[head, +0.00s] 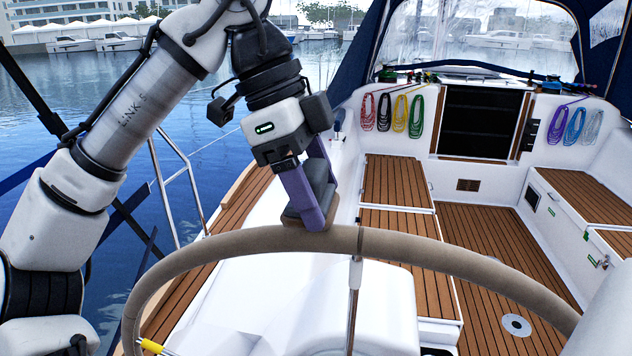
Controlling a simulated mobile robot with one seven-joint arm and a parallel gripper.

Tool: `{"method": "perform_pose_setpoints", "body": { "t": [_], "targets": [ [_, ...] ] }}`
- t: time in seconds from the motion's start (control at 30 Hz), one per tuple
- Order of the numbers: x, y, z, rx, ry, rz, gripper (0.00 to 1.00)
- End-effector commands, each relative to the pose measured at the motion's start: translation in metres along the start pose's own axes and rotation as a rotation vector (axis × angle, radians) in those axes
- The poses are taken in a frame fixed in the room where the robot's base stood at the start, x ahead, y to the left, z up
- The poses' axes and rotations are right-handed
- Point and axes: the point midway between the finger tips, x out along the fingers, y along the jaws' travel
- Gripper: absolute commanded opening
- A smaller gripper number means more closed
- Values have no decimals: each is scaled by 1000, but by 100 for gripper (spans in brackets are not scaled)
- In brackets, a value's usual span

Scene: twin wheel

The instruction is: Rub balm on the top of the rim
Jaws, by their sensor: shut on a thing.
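The rim (430,251) of a steering wheel, wrapped in tan-brown cover, arches across the lower half of the head view. My gripper (308,214) has purple fingers and points down at the top of the rim, a little left of the wheel's spoke. It is shut on a dark grey-brown pad (320,176), partly hidden by the fingers. The pad's lower end is at the rim's upper surface and looks to touch it, though I cannot be sure. No balm can be made out on the rim.
A metal spoke (352,300) drops from the rim in front of a white pedestal (270,305). Beyond lie the teak cockpit floor (490,245) and benches. Coiled coloured ropes (400,114) hang on the far wall. A railing (160,180) and water are at the left.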

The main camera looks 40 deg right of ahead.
Motion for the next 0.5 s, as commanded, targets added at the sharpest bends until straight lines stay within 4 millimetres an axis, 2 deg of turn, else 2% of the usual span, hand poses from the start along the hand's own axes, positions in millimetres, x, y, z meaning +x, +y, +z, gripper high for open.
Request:
{"method": "perform_pose_setpoints", "body": {
  "t": [0.5],
  "targets": [
    [10,0,4,1,-1,-1,41]
  ]
}}
